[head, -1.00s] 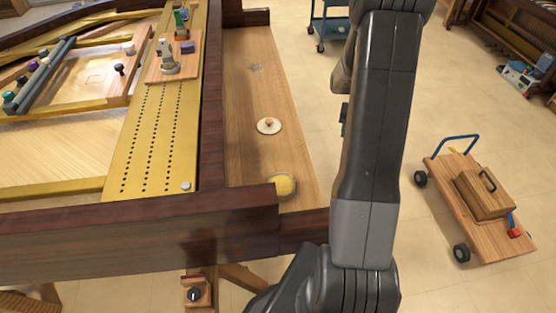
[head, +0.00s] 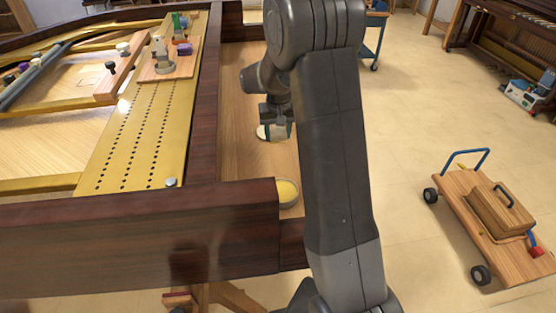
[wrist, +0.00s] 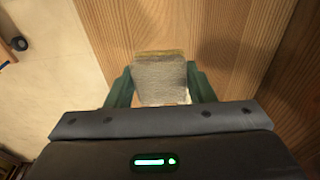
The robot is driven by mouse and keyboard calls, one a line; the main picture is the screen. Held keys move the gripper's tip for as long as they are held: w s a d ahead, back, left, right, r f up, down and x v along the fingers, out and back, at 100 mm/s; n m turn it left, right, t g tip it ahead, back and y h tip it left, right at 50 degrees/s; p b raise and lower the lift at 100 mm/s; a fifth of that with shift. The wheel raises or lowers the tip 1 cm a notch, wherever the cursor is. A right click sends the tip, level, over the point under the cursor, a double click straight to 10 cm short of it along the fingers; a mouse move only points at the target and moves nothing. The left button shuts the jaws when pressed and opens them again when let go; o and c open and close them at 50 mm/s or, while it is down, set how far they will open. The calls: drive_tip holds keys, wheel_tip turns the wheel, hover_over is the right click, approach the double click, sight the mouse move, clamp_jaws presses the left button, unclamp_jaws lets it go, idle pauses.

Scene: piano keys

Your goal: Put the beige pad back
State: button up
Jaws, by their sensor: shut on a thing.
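The beige pad (wrist: 160,80) appears in the wrist view as a pale greyish block with a tan far edge. My gripper (wrist: 160,72) is shut on it, with one green finger at each side. The wrist view shows wood grain beyond the pad; I cannot tell whether the pad touches the shelf.
A round dish with a yellow top (head: 287,192) sits near the shelf's front end. A dark wooden rail (head: 205,110) borders the shelf on the left. A wooden trolley (head: 490,220) stands on the floor at right. The shelf between rail and gripper is bare.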

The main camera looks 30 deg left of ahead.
sight(279, 134)
wheel_tip(279, 134, down, 8)
drive_tip(key=shift+f, duration=0.25)
drive_tip(key=shift+f+b, duration=0.1)
drive_tip(key=shift+b, duration=0.2)
drive_tip(key=o, duration=0.9)
drive_tip(key=shift+o, duration=0.2)
drive_tip(key=r, duration=0.8)
drive_tip(key=s+d+r+p, duration=0.1)
drive_tip(key=r, duration=0.3)
